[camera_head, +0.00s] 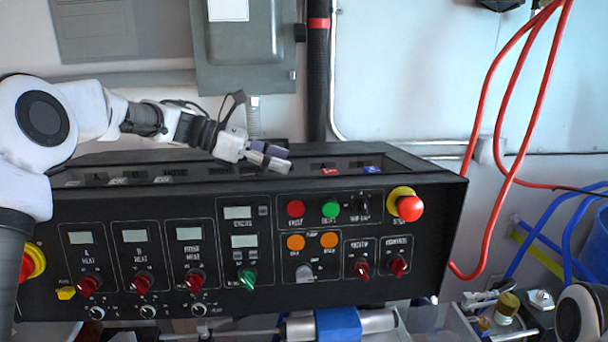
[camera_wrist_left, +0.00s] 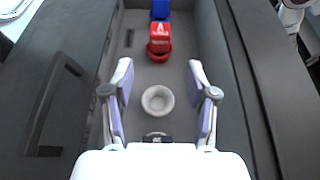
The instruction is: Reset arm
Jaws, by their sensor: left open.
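My left arm comes in from the left in the head view. Its left gripper (camera_head: 272,158) is above the recessed top of the black control panel (camera_head: 210,295), near the back middle. In the left wrist view the left gripper (camera_wrist_left: 159,78) is open, with its two purple-lined fingers apart and nothing between them. Below the fingers is a grey round ring (camera_wrist_left: 158,99) on the recess floor. A red lettered block (camera_wrist_left: 160,37) on a red round base lies beyond the fingertips. My right gripper is not seen.
A blue block (camera_wrist_left: 160,8) lies behind the red one. The panel front has several knobs, displays and a red stop button (camera_head: 410,208). Red hoses (camera_head: 489,95) hang at the right. A grey box (camera_head: 245,50) is on the wall behind.

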